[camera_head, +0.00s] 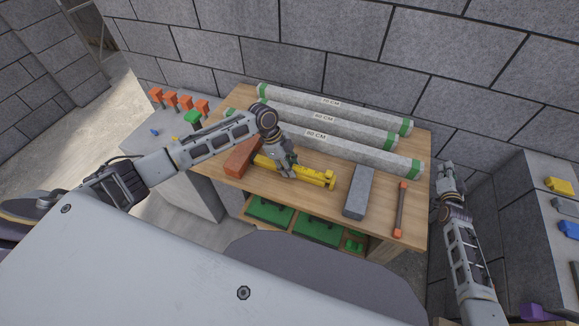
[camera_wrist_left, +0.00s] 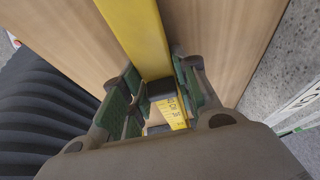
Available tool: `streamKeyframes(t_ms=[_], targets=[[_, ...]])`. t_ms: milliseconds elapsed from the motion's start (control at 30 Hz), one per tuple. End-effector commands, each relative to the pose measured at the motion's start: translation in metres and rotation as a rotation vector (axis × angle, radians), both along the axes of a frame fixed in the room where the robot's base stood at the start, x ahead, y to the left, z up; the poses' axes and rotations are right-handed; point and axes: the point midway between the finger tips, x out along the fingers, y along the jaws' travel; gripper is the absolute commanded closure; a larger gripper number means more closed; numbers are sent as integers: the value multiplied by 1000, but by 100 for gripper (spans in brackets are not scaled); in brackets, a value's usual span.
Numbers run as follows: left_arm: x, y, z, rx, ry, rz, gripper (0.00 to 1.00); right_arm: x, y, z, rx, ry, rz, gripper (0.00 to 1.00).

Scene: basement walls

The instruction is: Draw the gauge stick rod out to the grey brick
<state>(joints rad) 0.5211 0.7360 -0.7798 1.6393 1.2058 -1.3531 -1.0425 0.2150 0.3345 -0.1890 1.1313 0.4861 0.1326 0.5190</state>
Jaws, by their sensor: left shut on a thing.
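The yellow gauge stick (camera_head: 316,178) lies on the wooden table, between a red brick (camera_head: 241,158) on its left and the grey brick (camera_head: 358,192) on its right. A gap of bare wood separates the stick's right end from the grey brick. My left gripper (camera_head: 286,172) is shut on the stick from above, hiding part of it. In the left wrist view, my gripper's green-padded fingers (camera_wrist_left: 155,98) flank a dark piece on the stick. The plain yellow body (camera_wrist_left: 137,38) and a strip with scale marks (camera_wrist_left: 174,112) show there. My right gripper (camera_head: 449,170) looks open and empty, beyond the table's right edge.
Several grey tubes with green ends (camera_head: 350,150) lie along the back of the table. An orange-ended bar (camera_head: 400,209) lies right of the grey brick. Green items (camera_head: 318,229) sit on the shelf below. A grey bench stands at the far right.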

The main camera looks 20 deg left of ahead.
Motion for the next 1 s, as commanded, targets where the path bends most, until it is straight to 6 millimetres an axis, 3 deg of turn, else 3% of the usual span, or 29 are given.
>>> streamKeyframes(t_ms=[100,367,533,667,1000], targets=[[0,0,0,-1,-1,0,100,16,3,35,36,-57,5,100],[0,0,0,-1,-1,0,100,45,22,105,113,-146,38,100],[0,0,0,0,-1,0,100,62,55,141,140,-148,95,100],[0,0,0,0,-1,0,100,69,92,151,132,-99,158,100],[0,0,0,0,-1,0,100,68,185,154,51,64,328,100]])
